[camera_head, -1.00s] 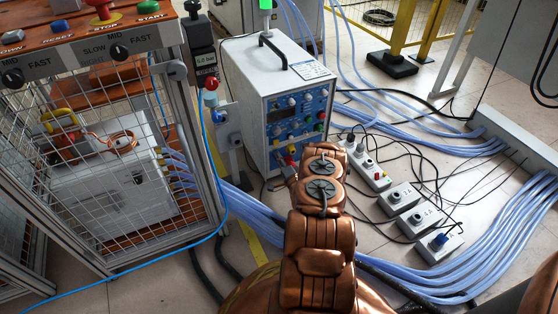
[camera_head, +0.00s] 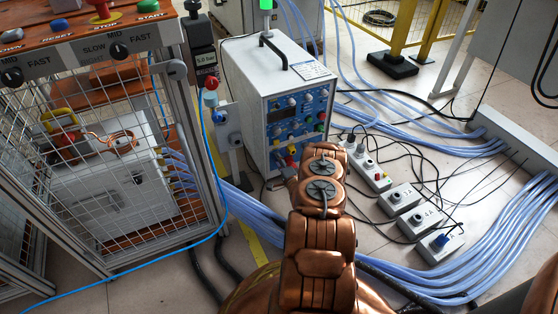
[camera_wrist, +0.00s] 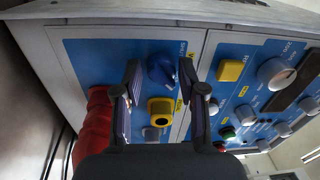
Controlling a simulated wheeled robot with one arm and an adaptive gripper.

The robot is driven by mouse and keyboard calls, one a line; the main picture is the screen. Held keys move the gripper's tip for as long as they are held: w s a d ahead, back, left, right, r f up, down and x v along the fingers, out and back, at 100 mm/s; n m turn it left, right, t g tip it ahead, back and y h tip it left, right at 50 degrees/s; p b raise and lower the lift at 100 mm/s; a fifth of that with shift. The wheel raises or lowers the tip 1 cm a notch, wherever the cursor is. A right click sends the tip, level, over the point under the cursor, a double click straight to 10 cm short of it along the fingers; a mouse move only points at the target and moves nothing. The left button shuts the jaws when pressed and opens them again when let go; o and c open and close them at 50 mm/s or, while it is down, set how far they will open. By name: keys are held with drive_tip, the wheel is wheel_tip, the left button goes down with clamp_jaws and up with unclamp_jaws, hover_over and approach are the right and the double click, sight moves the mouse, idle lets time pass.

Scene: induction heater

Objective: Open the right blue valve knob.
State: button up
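In the wrist view a blue knob (camera_wrist: 161,70) on the blue control panel (camera_wrist: 85,60) lies between the two fingers of my gripper (camera_wrist: 158,80). The fingers stand apart on either side of it; the right one looks very close, and I cannot tell whether either touches. In the head view my gripper (camera_head: 286,170) is at the lower front of the grey control box (camera_head: 250,85), mostly hidden by my wrist. Two other blue knobs, an upper one (camera_head: 220,116) and a lower one (camera_head: 235,140), are on the post left of the box.
A yellow socket (camera_wrist: 160,110) is below the knob and a red part (camera_wrist: 95,125) is left of my gripper. A mesh cage (camera_head: 110,170) stands left. Blue hoses (camera_head: 255,215) and socket boxes (camera_head: 398,198) cover the floor.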

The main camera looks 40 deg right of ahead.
drive_tip(key=shift+o, duration=1.1)
drive_tip(key=shift+d, duration=0.1)
drive_tip(key=shift+s, duration=0.1)
drive_tip(key=v, duration=1.2)
